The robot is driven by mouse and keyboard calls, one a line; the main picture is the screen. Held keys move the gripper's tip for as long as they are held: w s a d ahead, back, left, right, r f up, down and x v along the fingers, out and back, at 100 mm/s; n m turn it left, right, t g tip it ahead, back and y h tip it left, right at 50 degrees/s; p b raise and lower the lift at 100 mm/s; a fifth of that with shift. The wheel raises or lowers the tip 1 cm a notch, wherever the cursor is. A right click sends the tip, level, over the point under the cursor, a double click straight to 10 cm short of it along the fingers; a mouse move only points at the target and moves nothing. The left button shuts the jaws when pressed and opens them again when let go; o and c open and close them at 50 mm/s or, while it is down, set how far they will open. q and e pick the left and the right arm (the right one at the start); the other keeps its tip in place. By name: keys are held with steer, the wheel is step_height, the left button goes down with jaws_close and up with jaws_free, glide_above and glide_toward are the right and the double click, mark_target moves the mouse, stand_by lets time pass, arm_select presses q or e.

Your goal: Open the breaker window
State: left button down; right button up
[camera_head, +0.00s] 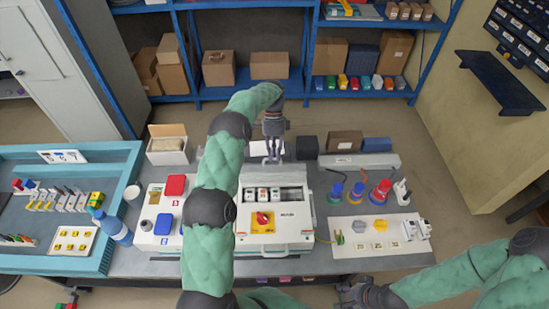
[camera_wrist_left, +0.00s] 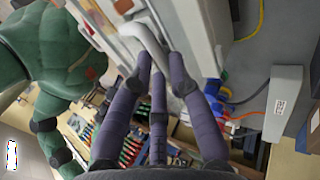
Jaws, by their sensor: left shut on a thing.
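The white breaker box (camera_head: 300,222) stands mid-table, with a red and yellow rotary switch (camera_head: 262,219) on its front part. A row of breakers (camera_head: 264,195) shows in its upper recess. My left gripper (camera_head: 272,158) is at the back of the box, above the recess. In the left wrist view its fingers (camera_wrist_left: 160,75) are closed around a pale, curved handle (camera_wrist_left: 148,42), which seems to belong to the breaker window. The window's exact angle is hard to tell, partly hidden by my left arm. My right gripper (camera_head: 362,293) is low at the front edge, its fingers unclear.
Left of the box are a panel with red and blue blocks (camera_head: 153,195) and a blue bottle (camera_head: 113,230). Right are coloured plugs (camera_head: 357,192) and a white socket board (camera_head: 372,250). A black box (camera_head: 307,147) stands behind.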

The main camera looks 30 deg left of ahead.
arm_select(q)
steer(key=shift+d+f, duration=0.1)
steer(key=shift+f, duration=0.45)
steer(key=c, duration=1.2)
jaws_free()
steer(key=shift+o, duration=0.2)
steer(key=shift+w+r, duration=0.2)
steer(key=shift+r, duration=0.05)
steer(key=v, duration=0.7)
steer(key=shift+r, duration=0.15)
